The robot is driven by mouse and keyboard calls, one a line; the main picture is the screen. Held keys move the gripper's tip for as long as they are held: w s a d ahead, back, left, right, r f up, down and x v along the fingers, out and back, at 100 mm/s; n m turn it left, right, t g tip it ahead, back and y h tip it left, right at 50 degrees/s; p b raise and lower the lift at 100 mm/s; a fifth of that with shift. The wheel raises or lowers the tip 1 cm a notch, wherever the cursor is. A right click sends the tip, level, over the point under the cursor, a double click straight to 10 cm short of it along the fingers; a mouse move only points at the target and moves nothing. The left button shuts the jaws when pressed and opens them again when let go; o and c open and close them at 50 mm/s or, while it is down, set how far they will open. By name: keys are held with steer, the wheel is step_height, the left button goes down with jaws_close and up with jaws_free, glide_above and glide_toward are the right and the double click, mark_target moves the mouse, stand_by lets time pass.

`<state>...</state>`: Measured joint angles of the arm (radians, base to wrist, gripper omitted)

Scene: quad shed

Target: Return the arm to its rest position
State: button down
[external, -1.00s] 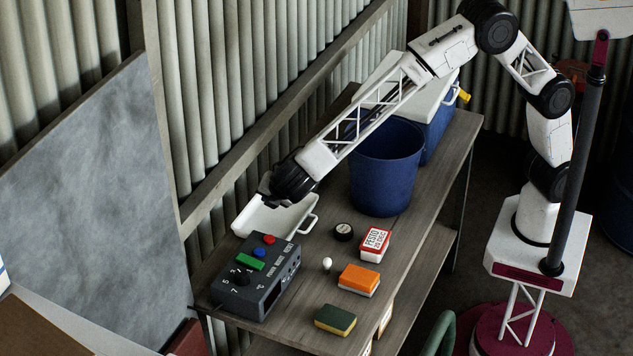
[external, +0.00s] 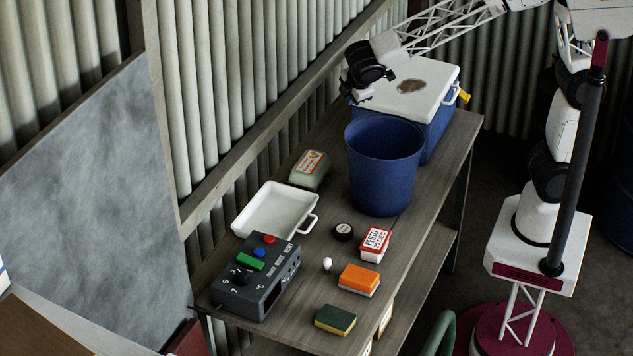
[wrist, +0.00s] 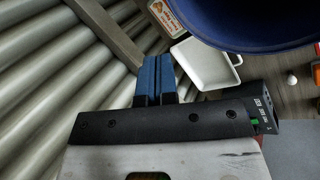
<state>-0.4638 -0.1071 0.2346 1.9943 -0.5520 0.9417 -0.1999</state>
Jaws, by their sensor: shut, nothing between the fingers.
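My gripper (external: 358,97) is high at the back of the bench, beside the left edge of the white-lidded blue cooler (external: 428,85) and above the far side of the blue bucket (external: 385,175). In the wrist view its two blue fingers (wrist: 156,78) are together with nothing between them. My arm reaches from its base on the right, with its upper links partly out of the picture at the top.
The corrugated wall (external: 230,90) runs close behind.

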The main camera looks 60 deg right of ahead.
steer(key=s+d+r+m+g+y, duration=0.15)
steer(key=s+d+m, duration=0.45)
steer(key=s+d, duration=0.95)
steer(key=s+d+f+m+y, duration=0.1)
steer(key=s+d+m, duration=0.1)
steer(key=s, duration=0.5)
steer(key=s+d+f+m+y, duration=0.1)
steer(key=s+d+m, duration=0.2)
steer(key=s, duration=0.5)
steer(key=shift+s+d, duration=0.2)
steer(key=shift+d, duration=0.65)
